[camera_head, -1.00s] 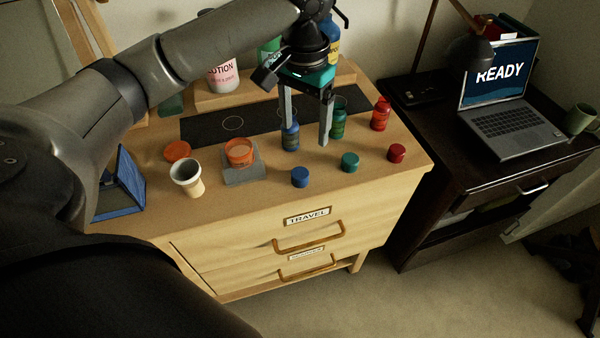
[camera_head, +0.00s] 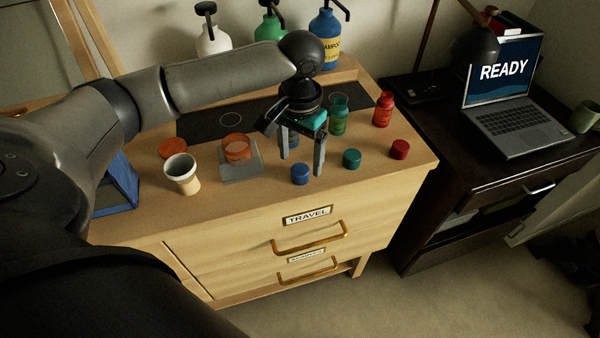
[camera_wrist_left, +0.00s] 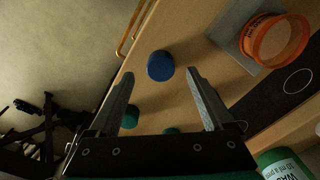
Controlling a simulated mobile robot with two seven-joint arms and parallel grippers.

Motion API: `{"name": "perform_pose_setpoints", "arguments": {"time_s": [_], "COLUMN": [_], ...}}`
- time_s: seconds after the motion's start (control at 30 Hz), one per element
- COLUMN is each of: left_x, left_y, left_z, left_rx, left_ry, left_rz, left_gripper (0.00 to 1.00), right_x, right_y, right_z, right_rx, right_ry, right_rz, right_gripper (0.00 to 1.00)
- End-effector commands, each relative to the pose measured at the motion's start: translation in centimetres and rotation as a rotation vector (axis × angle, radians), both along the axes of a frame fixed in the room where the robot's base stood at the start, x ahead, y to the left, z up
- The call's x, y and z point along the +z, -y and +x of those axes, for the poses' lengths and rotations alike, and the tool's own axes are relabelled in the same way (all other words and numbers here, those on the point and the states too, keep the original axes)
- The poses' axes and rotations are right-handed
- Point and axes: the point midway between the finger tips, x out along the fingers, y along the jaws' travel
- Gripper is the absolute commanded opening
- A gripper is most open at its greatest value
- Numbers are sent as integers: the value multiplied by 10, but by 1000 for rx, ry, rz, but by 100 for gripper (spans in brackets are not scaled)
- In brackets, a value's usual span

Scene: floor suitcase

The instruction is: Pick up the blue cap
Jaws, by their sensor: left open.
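The blue cap (camera_head: 300,174) lies on the wooden dresser top, near its front edge. It also shows in the left wrist view (camera_wrist_left: 160,66), just beyond and between the spread fingertips. My left gripper (camera_head: 301,166) is open and empty, pointing down above the dresser beside the blue cap. In the left wrist view the gripper (camera_wrist_left: 158,98) has a finger on each side with a clear gap. A blue bottle (camera_head: 291,137) stands behind the gripper, mostly hidden by it. My right gripper is not in view.
A green cap (camera_head: 352,158) and a red cap (camera_head: 399,149) lie to the right. A green bottle (camera_head: 338,117) and red bottle (camera_head: 383,110) stand behind them. An orange cup (camera_head: 236,147) on a grey block and a white-and-tan cup (camera_head: 182,173) stand left.

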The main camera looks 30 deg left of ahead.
Motion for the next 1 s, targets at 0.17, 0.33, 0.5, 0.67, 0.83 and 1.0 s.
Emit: {"name": "perform_pose_setpoints", "arguments": {"time_s": [0.17, 0.33, 0.5, 0.67, 0.83, 1.0], "left_x": [-32, -37, -36, -36, -36, -36], "left_y": [-1, -1, -1, -1, -1, -1], "left_z": [-3, -2, -2, -2, -2, -2], "left_rx": [0, -1, -1, -1, -1, -1], "left_ry": [-5, -1, -1, -1, -1, -1], "left_rz": [1, 1, 1, 1, 1, 1], "left_gripper": [84, 84, 78, 60, 41, 22], "right_x": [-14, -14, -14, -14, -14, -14], "right_y": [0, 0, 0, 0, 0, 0], "right_z": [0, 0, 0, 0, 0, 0], "right_rx": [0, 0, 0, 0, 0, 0], "right_ry": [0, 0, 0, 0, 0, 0], "right_rz": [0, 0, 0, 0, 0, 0], "right_gripper": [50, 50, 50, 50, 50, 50]}}
